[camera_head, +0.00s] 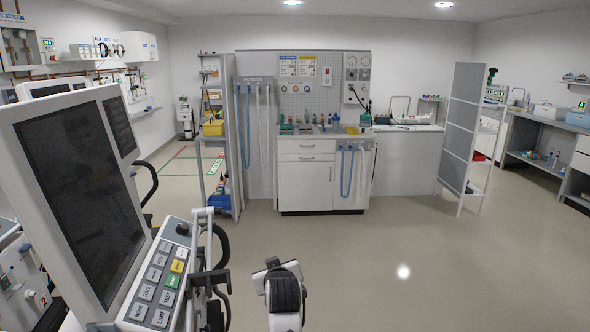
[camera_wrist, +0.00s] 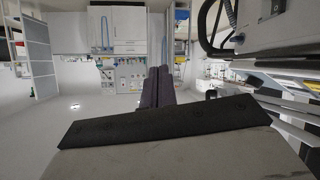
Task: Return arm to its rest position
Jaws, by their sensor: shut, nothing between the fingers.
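My gripper (camera_wrist: 158,72) shows in the wrist view as two dark fingers side by side, touching. It is shut and empty, with open floor and the far cabinets behind it. In the head view a white and black part of my arm stands up at the bottom, right of the ventilator's control panel (camera_head: 165,278). The fingers cannot be made out in that view. The arm part stands apart from the panel, with a gap between them.
A ventilator with a large dark screen (camera_head: 82,190) fills the left foreground; black hoses (camera_head: 217,262) hang beside its panel. A white cabinet (camera_head: 322,184) with a pegboard stands at the back, and a grey folding screen (camera_head: 462,128) at right. The middle floor is clear.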

